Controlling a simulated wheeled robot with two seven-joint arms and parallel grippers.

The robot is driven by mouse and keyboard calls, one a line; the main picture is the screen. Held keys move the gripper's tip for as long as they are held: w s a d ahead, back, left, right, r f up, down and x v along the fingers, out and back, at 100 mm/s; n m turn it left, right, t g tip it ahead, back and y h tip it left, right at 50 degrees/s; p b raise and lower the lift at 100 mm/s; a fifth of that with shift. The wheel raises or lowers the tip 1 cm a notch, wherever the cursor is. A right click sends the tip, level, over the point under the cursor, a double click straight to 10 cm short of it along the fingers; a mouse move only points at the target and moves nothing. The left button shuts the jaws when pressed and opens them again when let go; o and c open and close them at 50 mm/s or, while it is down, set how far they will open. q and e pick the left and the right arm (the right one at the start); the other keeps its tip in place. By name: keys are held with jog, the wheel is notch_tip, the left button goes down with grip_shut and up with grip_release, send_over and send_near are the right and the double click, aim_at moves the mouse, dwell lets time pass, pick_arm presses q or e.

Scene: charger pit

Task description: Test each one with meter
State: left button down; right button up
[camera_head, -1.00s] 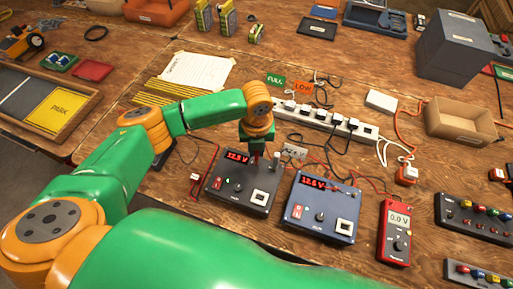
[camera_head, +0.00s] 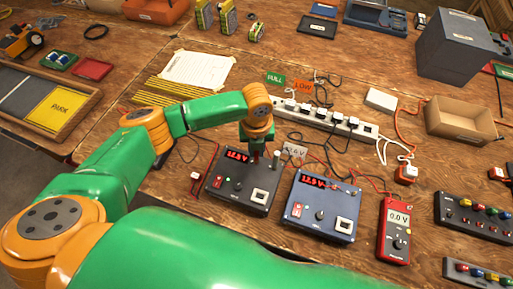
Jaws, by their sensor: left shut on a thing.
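My left gripper (camera_head: 256,153) points down at the back edge of the dark left charger box (camera_head: 242,190). It is shut on a small dark red thing, mostly hidden by the fingers; I cannot tell its exact shape. That box has a lit red display, partly readable. The blue right charger box (camera_head: 322,207) shows about 12.5 V in red, with red leads at its back. The red handheld meter (camera_head: 394,230) lies right of it and reads 0.0 V. My right gripper is not in view.
A white power strip (camera_head: 326,119) with several plugs runs behind the boxes. Green FULL (camera_head: 274,78) and orange LOW (camera_head: 303,87) cards lie behind it. A cardboard tray (camera_head: 460,124) is at right. Loose cables cross the table. Button panels (camera_head: 475,214) sit at lower right.

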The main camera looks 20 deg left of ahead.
pick_arm(q)
jog(key=shift+f, duration=0.3)
dwell(0.5)
jog(key=shift+c, duration=2.1)
grip_release()
jog(key=shift+r, duration=0.1)
notch_tip(320, 180, up, 8)
jog(key=p, duration=0.8)
jog(key=shift+f, duration=0.35)
